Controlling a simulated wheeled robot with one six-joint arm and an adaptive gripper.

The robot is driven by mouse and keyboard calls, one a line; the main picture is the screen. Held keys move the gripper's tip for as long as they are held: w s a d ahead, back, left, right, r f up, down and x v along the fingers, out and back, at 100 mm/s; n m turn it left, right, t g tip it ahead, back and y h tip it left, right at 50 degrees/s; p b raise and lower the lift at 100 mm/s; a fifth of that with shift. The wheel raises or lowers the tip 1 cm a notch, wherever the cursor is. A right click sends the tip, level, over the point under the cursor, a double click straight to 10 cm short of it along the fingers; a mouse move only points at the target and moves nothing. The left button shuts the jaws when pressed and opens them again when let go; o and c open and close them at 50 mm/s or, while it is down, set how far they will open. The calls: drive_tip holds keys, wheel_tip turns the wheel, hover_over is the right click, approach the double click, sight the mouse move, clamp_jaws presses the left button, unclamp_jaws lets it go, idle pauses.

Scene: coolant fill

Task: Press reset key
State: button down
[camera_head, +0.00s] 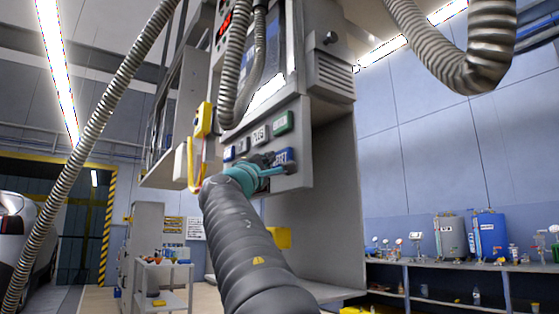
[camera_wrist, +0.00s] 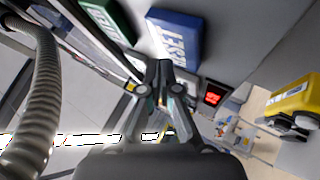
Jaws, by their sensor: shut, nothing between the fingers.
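The reset key is a blue block with white lettering, partly legible, on the grey panel. In the head view the reset key (camera_head: 284,156) sits at the panel's lower right, partly behind my wrist. In the wrist view the reset key (camera_wrist: 174,37) is large and just beyond my fingertips. My gripper (camera_head: 266,162) is at the panel's lower edge, beside the key, with its fingers partly hidden by my arm. In the wrist view my gripper (camera_wrist: 161,68) is shut and empty, its tips pointing at the key's near edge. I cannot tell if they touch it.
A green key (camera_head: 283,122) sits above the reset key, with a grey key (camera_head: 260,133) to its left. A yellow device (camera_head: 203,119) hangs at the panel's left side. A ribbed hose (camera_head: 236,75) hangs in front of the machine. Shelves with tanks (camera_head: 450,236) stand at right.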

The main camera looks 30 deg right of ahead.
drive_tip(key=shift+d, duration=0.3)
drive_tip(key=shift+d, duration=0.5)
idle(0.9)
drive_tip(key=shift+a, duration=0.9)
drive_tip(key=shift+a, duration=0.1)
drive_tip(key=shift+s+a+b, duration=0.15)
drive_tip(key=shift+a+b, duration=0.2)
drive_tip(key=shift+a, duration=2.1)
